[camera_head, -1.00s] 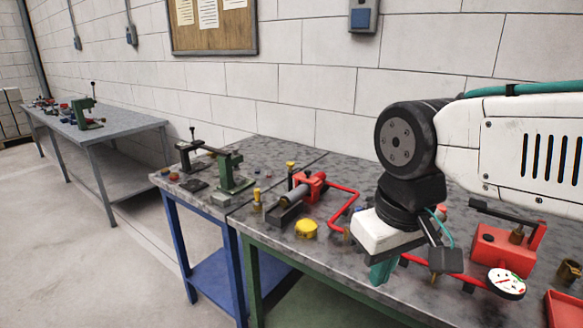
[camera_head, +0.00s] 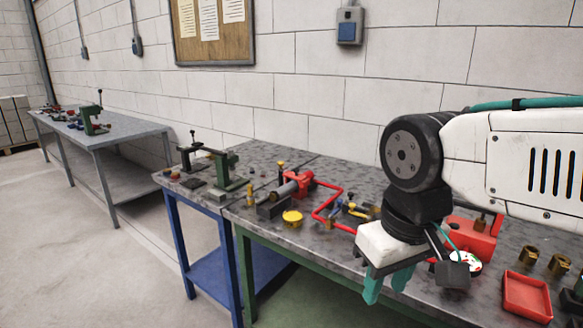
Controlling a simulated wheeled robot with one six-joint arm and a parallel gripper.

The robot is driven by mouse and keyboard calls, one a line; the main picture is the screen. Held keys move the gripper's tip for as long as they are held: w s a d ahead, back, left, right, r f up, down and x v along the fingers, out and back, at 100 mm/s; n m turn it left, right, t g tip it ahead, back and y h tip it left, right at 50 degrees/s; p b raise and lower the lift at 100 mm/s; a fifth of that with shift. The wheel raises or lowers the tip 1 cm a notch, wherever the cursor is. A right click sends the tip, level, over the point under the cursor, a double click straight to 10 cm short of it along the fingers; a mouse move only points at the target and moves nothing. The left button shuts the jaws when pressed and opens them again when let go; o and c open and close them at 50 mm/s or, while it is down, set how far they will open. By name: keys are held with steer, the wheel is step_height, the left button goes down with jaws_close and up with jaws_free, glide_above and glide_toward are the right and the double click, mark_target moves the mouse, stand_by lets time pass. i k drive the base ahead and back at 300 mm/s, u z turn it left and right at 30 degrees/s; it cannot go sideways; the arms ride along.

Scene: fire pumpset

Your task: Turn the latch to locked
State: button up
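My gripper (camera_head: 387,284) hangs over the front edge of the bench with the green frame, its teal fingers pointing down. The two fingers show apart with nothing visible between them. I cannot make out for certain which part is the latch. A red block (camera_head: 478,238) stands right of my wrist, partly hidden behind my arm. A white dial gauge (camera_head: 464,263) with a red mark is half hidden by my gripper's side part. A red clamp-like part (camera_head: 299,184) with a grey cylinder lies on the bench to the left, apart from my gripper.
The bench top (camera_head: 340,243) also bears a yellow round cap (camera_head: 292,217), a bent red pipe (camera_head: 325,205), brass fittings (camera_head: 528,255) and a red tray (camera_head: 526,298). A green press-like tool (camera_head: 226,168) stands at the left. The floor (camera_head: 100,270) in front is clear.

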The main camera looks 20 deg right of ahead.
mark_target(282, 169)
steer(key=k, duration=0.8)
steer(key=u, duration=0.8)
steer(key=i, duration=1.45)
steer(key=z, duration=0.5)
steer(key=i, duration=0.6)
steer(key=z, duration=0.5)
